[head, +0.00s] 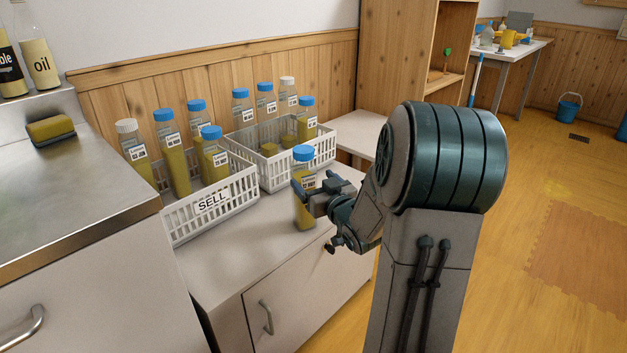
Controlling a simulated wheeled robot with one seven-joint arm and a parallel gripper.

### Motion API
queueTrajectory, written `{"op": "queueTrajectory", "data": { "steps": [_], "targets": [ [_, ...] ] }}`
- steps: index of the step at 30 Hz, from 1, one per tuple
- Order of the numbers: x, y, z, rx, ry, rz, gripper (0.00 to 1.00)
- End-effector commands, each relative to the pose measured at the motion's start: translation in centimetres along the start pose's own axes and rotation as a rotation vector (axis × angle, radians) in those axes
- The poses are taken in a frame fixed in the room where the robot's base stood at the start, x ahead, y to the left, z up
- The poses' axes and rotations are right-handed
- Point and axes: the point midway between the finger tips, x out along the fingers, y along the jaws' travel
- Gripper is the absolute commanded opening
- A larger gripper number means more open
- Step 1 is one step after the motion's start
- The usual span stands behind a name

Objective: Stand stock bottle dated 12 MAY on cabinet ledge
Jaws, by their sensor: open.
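A stock bottle (304,215) with a blue cap and yellow-green contents is upright at the front of the white cabinet ledge (225,255), outside the crates. Its base appears to rest on the ledge near the front edge. My gripper (306,193) is open at the bottle's middle, with its fingers beside or around it; I cannot tell whether they touch it. The gripper hides part of the bottle and its label, and the date is too small to read.
A white crate marked SELL (212,203) and a second white crate (270,170) hold several similar bottles with blue or white caps, close behind my gripper. A steel counter (80,190) with a sponge (50,130) stands at left. The ledge's front left is clear.

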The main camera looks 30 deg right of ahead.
Motion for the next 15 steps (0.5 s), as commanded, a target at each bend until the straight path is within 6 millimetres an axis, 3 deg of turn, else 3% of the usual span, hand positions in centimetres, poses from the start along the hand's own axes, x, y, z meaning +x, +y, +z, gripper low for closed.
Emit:
{"op": "queueTrajectory", "data": {
  "steps": [15],
  "targets": [
    [-1.6,0.0,0.0,0.001,0.001,0.000,0.80]
  ]
}}
